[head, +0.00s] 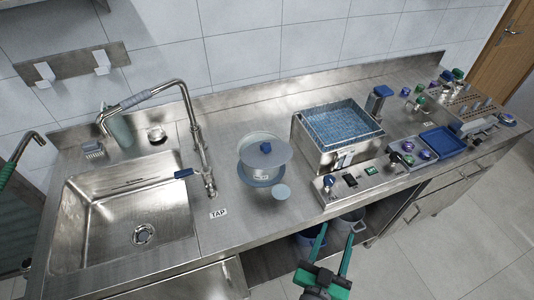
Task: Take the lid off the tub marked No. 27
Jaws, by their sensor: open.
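A tub (262,174) with a pale label stands on the steel counter between the sink and the wire-basket bath; its number is too small to read. A grey-blue round lid (281,157) with a dark blue knob (265,147) covers its top. I cannot tell whether the lid sits flush. My gripper (337,232) is open and empty, with two green-edged fingers. It is in front of the counter's front edge, below and to the right of the tub, well apart from it.
The tap (195,130) and sink (125,215) are on the left. The steel bath (325,155) and control box (350,183) stand close on the right. Buckets (348,225) stand under the counter.

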